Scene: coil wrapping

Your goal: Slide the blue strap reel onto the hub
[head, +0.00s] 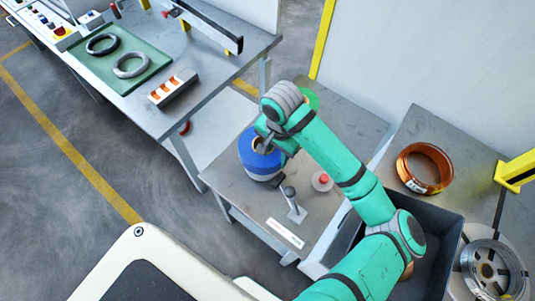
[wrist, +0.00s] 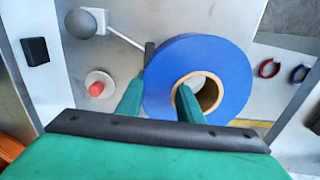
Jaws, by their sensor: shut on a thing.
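The blue strap reel (head: 250,154) is a thick blue ring over the grey bench in the head view. In the wrist view the reel (wrist: 225,60) shows its flat face and brown core (wrist: 211,96). My gripper (head: 264,146) is at its top. In the wrist view my gripper (wrist: 158,95) has one finger in the core and the other outside the rim, shut on the reel's wall. A whitish band shows low on the reel's side. I cannot make out the hub for sure, nor whether the reel touches anything below.
A ball-topped lever (head: 291,198) and a red button (head: 323,178) are close right of the reel. A green disc (head: 311,98) lies behind my arm. A copper coil (head: 424,168) is at right. A table with a green mat (head: 148,76) stands at upper left.

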